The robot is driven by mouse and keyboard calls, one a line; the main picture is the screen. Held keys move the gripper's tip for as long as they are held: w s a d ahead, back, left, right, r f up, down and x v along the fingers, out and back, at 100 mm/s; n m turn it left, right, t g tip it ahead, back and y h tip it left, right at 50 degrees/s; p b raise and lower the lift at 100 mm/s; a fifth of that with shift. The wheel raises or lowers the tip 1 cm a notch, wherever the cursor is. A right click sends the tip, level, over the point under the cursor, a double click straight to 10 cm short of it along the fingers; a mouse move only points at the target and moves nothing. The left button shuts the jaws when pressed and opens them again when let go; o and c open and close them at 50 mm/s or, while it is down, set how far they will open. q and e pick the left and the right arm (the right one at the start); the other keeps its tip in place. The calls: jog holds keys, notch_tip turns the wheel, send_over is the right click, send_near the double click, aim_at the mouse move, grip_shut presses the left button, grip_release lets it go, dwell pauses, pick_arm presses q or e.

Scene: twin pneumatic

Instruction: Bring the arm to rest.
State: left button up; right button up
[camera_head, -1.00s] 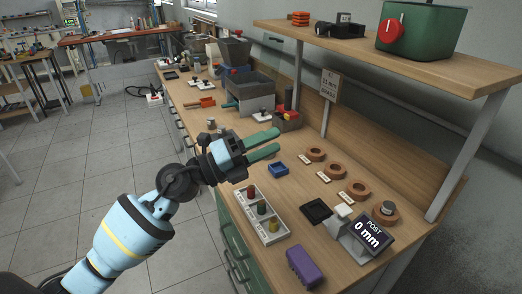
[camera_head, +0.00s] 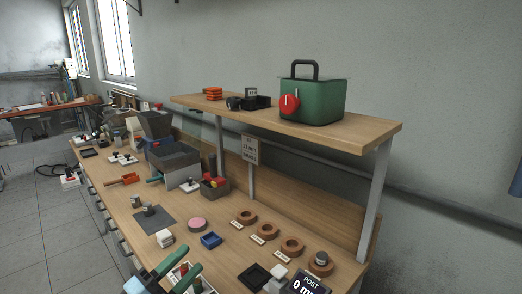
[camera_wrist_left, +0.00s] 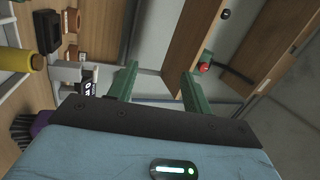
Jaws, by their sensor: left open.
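My left gripper (camera_head: 191,261) is at the bottom edge of the head view, with its green fingers apart and nothing between them. In the left wrist view the two green fingers (camera_wrist_left: 160,75) also stand apart and empty, pointing toward the shelf and wall side. The gripper is in front of the white tray (camera_head: 197,284) of coloured pegs, which it partly hides. My arm behind the gripper is mostly below the picture. My right gripper is in neither view.
The workbench (camera_head: 130,222) holds several wooden rings (camera_head: 268,230), a blue tray (camera_head: 210,240), a pink disc (camera_head: 197,223) and a display (camera_head: 312,284). A shelf (camera_head: 365,135) above carries a green box (camera_head: 315,105). A yellow peg (camera_wrist_left: 20,57) is close in the left wrist view.

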pick_arm(q)
jog(key=s+a+f+n+g+y+p, duration=0.1)
jog(key=s+a+f+n+y, duration=0.1)
jog(key=s+f+n+y, duration=0.5)
jog(key=s+a+f+n+g+y+p, duration=0.1)
jog(key=s+a+f+n+y, duration=0.15)
jog(key=s+f+n, duration=0.8)
jog(key=s+f+n+g+y, duration=0.1)
jog(key=s+f+n+g, duration=0.3)
jog(key=s+f, duration=1)
jog(key=s+g+p, duration=0.1)
jog(key=s+g, duration=0.1)
jog(key=s, duration=0.1)
jog(key=shift+d+f+n+y, duration=0.25)
jog(key=shift+d+n+y, duration=0.1)
jog(key=shift+d, duration=0.05)
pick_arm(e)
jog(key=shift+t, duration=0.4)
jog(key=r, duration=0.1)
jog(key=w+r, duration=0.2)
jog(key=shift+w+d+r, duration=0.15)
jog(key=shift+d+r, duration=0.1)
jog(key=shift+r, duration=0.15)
